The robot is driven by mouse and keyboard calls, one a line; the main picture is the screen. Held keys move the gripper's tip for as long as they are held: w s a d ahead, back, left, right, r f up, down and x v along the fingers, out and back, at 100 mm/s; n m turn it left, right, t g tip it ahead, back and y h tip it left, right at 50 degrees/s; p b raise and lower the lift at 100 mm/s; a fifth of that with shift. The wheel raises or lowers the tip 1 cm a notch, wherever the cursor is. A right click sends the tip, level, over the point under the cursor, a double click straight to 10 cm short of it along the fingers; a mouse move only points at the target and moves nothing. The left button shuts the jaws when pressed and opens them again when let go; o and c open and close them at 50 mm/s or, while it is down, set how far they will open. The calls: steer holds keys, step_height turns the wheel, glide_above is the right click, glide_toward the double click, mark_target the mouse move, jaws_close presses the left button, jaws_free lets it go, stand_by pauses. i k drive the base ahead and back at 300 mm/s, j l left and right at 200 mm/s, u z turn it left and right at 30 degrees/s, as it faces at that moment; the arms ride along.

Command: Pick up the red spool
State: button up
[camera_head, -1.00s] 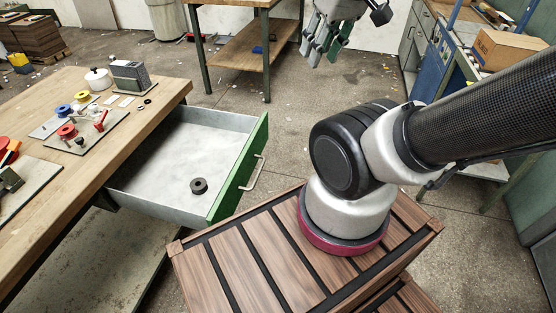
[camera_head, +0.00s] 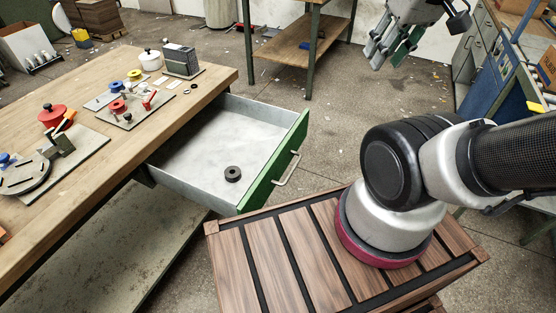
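A small red spool (camera_head: 117,107) sits on a grey plate (camera_head: 135,121) on the wooden workbench (camera_head: 190,103), at the left of the view. A blue spool (camera_head: 115,87) and a yellow spool (camera_head: 134,75) stand just behind it. A larger red lidded pot (camera_head: 52,115) is to its left, apart from it. My gripper (camera_head: 388,57) hangs at the top right, in the air and far from the bench. Its fingers look apart, with nothing seen between them. Its upper part is cut off by the frame.
A white pot (camera_head: 150,60) and a grey box-shaped device (camera_head: 181,60) stand farther back. A curved metal part (camera_head: 27,181) lies at the left. Bare floor lies behind the drawer.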

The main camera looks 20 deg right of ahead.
mark_target(118, 107)
steer(key=j+u, duration=0.25)
steer(key=u, duration=0.15)
steer(key=j+u, duration=0.45)
steer(key=u, duration=0.3)
steer(key=i+l+u, duration=0.1)
steer(key=l+u, duration=0.2)
steer(key=u, duration=0.15)
